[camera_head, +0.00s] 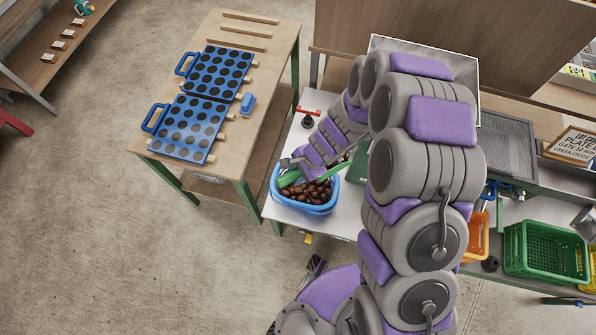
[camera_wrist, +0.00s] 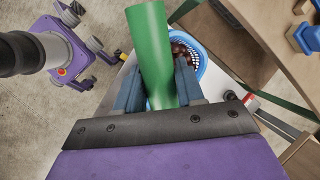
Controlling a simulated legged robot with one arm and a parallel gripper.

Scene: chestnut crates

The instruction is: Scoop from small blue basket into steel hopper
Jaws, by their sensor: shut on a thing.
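The small blue basket (camera_head: 309,207) stands at the left end of the white table and holds several brown chestnuts (camera_head: 318,192). My gripper (camera_head: 291,163) is over the basket, shut on a green scoop (camera_head: 290,178). In the wrist view the scoop's green handle (camera_wrist: 154,50) sits between the two fingers (camera_wrist: 160,90), and the blue basket (camera_wrist: 203,58) shows behind it, partly hidden. In the head view the scoop reaches down to the chestnuts; whether it carries any cannot be told. A steel box-like rim (camera_head: 390,42), perhaps the hopper, is mostly hidden behind my arm.
A wooden table (camera_head: 262,55) with two blue perforated plates (camera_head: 193,127) stands at the left. A green crate (camera_head: 545,250), an orange basket (camera_head: 475,237) and a sign (camera_head: 573,146) are at the right. A red-topped dark item (camera_head: 308,118) lies behind the basket.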

